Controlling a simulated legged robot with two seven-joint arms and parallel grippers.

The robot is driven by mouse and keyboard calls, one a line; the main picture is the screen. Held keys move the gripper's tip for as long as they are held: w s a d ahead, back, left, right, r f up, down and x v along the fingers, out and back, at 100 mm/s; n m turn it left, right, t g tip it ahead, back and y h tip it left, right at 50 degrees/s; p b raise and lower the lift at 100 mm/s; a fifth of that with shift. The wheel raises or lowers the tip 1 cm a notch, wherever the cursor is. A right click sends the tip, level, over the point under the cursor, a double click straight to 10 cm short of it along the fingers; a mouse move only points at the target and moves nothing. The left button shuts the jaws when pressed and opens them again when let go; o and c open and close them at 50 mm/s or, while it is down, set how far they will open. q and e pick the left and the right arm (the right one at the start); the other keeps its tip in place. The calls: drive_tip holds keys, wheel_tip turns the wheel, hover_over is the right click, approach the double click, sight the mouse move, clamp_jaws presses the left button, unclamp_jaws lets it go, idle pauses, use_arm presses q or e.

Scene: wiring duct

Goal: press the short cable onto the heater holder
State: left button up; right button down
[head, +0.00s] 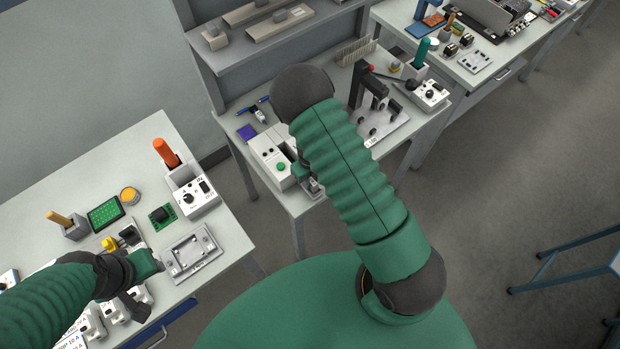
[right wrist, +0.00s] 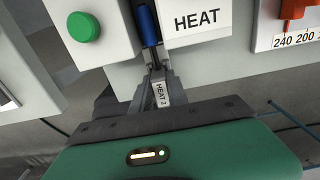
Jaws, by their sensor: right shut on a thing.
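My right gripper (right wrist: 158,82) is shut on the short cable, whose white tag (right wrist: 163,92) reads HEAT 2. A blue part (right wrist: 149,24) lies in line with the jaws, in the gap beside the white block marked HEAT (right wrist: 198,20), which I take for the heater holder. I cannot tell whether the cable is seated there. In the head view, my right gripper (head: 311,184) is at the front of the white station (head: 264,150), partly hidden by my arm. My left gripper (head: 146,263) is above the left table; its jaw opening is unclear.
The station's green button (right wrist: 83,27) is left of the jaws, and a red lever (right wrist: 291,14) with a number scale is at the right. A black press-like stand (head: 366,85) is on the same table. A grey tray (head: 190,253) lies beside my left gripper.

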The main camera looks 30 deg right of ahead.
drive_tip(key=shift+f, duration=0.3)
drive_tip(key=c, duration=1.2)
unclamp_jaws()
wheel_tip(320, 180, up, 17)
drive_tip(key=shift+w+f, duration=0.1)
